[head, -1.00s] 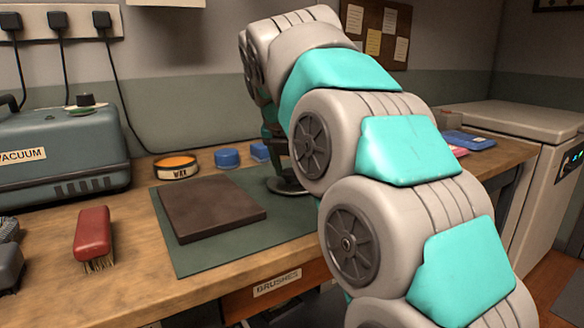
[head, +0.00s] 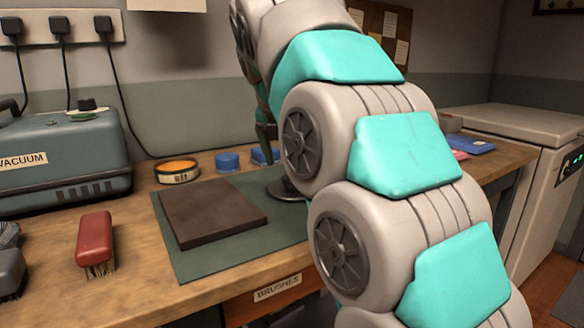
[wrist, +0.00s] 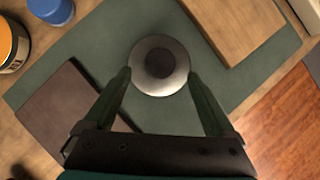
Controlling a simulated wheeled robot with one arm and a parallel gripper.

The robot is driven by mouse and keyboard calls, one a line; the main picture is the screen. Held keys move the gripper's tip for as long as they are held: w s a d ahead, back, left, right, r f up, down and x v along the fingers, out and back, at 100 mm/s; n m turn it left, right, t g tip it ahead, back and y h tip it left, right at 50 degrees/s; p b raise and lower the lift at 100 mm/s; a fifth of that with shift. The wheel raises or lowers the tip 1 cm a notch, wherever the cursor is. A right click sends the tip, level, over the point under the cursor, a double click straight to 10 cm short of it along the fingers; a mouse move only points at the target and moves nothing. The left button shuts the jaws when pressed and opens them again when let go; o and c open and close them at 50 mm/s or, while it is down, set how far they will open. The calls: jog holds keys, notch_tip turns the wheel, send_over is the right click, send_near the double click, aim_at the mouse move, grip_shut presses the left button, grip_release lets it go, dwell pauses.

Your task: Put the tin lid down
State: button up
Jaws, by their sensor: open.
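The tin lid (wrist: 178,83), a round metal disc with a dark raised middle, lies on the green mat (wrist: 110,60) in the wrist view. In the head view the lid (head: 284,191) shows at the mat's right part, partly hidden behind my arm. My gripper (wrist: 158,78) is open above the lid, with one finger on each side of it in the picture and nothing between them that I can see held. In the head view my gripper is mostly hidden behind my arm. The open wax tin (head: 178,170), with orange contents, stands on the bench behind the mat.
A dark brown slab (head: 212,212) lies on the mat beside the lid. A red brush (head: 95,240), a vacuum unit (head: 60,155) and blue tubs (head: 227,161) stand around it. A wooden board (wrist: 235,25) lies at the mat's edge.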

jog(key=p+v, duration=0.1)
jog(key=v, duration=0.6)
jog(key=shift+p, duration=0.3)
